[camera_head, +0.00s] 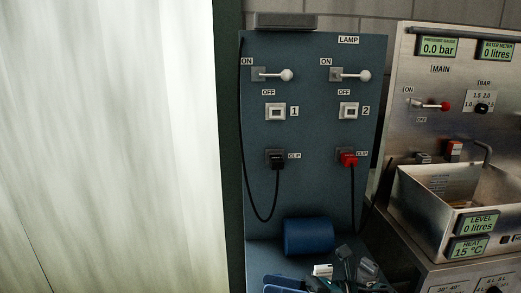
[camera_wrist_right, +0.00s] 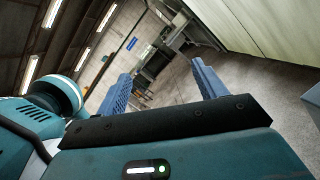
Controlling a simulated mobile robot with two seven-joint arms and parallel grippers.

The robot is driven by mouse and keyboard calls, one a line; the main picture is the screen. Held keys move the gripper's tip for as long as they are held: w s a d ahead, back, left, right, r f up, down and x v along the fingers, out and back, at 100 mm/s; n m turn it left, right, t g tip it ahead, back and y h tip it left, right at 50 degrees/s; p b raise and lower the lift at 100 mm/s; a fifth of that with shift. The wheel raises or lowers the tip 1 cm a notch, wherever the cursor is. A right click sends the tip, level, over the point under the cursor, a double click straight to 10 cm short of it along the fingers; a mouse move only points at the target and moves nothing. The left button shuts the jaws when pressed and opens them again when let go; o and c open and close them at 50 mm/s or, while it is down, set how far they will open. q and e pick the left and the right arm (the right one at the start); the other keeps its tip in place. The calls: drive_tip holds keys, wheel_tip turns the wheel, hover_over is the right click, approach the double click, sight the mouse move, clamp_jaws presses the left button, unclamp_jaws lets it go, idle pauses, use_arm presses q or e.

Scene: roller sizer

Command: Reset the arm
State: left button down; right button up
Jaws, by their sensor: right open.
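My right gripper (camera_wrist_right: 160,75) shows in the right wrist view. Its two blue fingers stand wide apart with nothing between them, so it is open and empty. Beyond the fingers I see a grey floor and distant room parts, with no work object close by. In the head view, blue shapes (camera_head: 285,284) show at the bottom edge, cut off by the frame; I cannot tell whether they are gripper fingers. My left gripper is in neither view.
A blue lamp panel (camera_head: 312,125) with two levers stands in the middle. A blue cylinder (camera_head: 308,237) and dark clip-like items (camera_head: 345,268) lie at its foot. A metal basin (camera_head: 425,212) stands at the right. A pale curtain-like surface (camera_head: 110,130) fills the left.

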drive_tip(key=s+d+f+m+t+h+p, duration=0.1)
drive_tip(key=d+f+m+t+h, duration=0.45)
drive_tip(key=m, duration=0.95)
drive_tip(key=s+d+f+m+t+h, duration=0.1)
drive_tip(key=f+m+t+h, duration=0.3)
drive_tip(key=m+t, duration=0.75)
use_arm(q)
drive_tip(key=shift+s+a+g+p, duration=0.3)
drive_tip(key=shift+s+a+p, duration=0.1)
use_arm(e)
drive_tip(key=s+d+f+m+g+h, duration=0.2)
drive_tip(key=s+f+m+g+h, duration=0.1)
drive_tip(key=s+f+m, duration=0.3)
drive_tip(key=s+d+f+m+g+h, duration=0.2)
drive_tip(key=s+f+m+g, duration=0.3)
drive_tip(key=m, duration=0.4)
drive_tip(key=shift+s+d+f+m+g+h, duration=0.25)
drive_tip(key=shift+s+f+m+g+h, duration=0.15)
drive_tip(key=shift+s+f+h, duration=0.4)
